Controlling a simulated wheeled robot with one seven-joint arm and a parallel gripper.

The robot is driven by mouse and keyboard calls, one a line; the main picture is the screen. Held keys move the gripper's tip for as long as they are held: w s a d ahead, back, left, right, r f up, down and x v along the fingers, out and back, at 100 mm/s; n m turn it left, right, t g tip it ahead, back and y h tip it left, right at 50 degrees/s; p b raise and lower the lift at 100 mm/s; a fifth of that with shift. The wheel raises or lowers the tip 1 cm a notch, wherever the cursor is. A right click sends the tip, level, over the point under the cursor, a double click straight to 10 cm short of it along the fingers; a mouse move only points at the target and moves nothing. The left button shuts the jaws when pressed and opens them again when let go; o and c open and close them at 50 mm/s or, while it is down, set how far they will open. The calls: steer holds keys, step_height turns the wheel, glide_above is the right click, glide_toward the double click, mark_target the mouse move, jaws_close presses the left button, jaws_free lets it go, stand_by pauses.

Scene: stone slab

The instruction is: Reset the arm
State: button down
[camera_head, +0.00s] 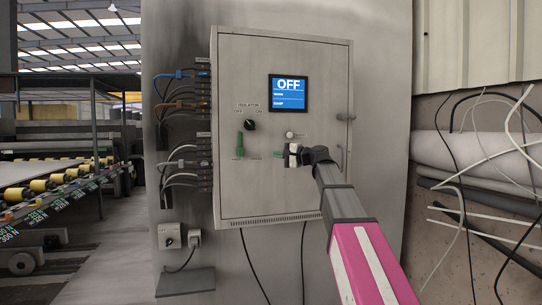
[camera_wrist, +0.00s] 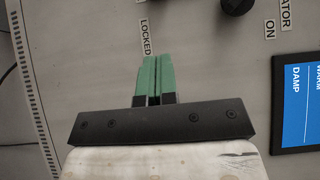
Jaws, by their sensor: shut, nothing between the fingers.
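My gripper (camera_head: 278,154) is in front of the grey control cabinet (camera_head: 235,75), low on its door and right of a green lever (camera_head: 240,145). Its green fingers point left across the door. In the wrist view the two green fingers (camera_wrist: 153,80) lie side by side, shut, with nothing between them. The fingertips are close to the label LOCKED (camera_wrist: 144,36). I cannot tell whether they touch the door. The green lever is not in the wrist view. My pink and white arm reaches in from the lower right.
The door carries a blue screen (camera_head: 288,93) reading OFF and a black isolator knob (camera_head: 250,125). Cables (camera_head: 180,80) run along the cabinet's left. Pipes and loose wires (camera_head: 470,150) are at right; a roller conveyor (camera_head: 50,185) is at left.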

steer(key=shift+s+d, duration=0.1)
steer(key=shift+d, duration=0.1)
steer(key=s+d+f+n+g+h, duration=0.1)
steer(key=s+d+f+h, duration=0.15)
steer(key=f, duration=0.95)
steer(key=s+d+f+g+h, duration=0.1)
steer(key=s+f+h, duration=0.15)
steer(key=f, duration=0.85)
steer(key=s+d+f+n+g+h, duration=0.1)
steer(key=d+f+h, duration=0.15)
steer(key=f, duration=0.95)
steer(key=s+d+f+n+g+h, duration=0.2)
steer(key=s+d+f+g+h, duration=0.1)
steer(key=s+f, duration=0.8)
steer(key=s+d+f+n+g+h, duration=0.1)
steer(key=s+d+f+h, duration=0.4)
steer(key=f, duration=1.2)
steer(key=s+d+g, duration=0.1)
steer(key=s+d, duration=0.2)
steer(key=s, duration=0.2)
steer(key=shift+s+n+g, duration=0.4)
